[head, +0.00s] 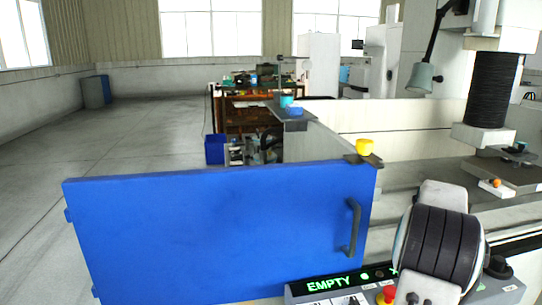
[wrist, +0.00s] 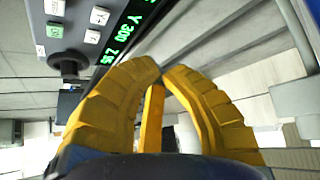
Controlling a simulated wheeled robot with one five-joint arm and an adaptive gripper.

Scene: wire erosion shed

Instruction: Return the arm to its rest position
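My gripper (wrist: 162,72) shows in the wrist view with its yellow ribbed fingers closed together at the tips. A third yellow bar shows between them, and I see no object held. The fingertips appear in front of a grey machine surface, beside a control panel (wrist: 75,62) with a green readout and several buttons. I cannot tell whether they touch anything. I cannot make out the gripper in the head view.
A blue door panel (head: 210,235) with a dark handle (head: 352,228) stands across the front. A control panel with an "EMPTY" display (head: 330,284) and red button (head: 387,295) is at lower right. A small yellow piece (head: 365,147) sits above the door corner. Open floor (head: 120,135) lies left.

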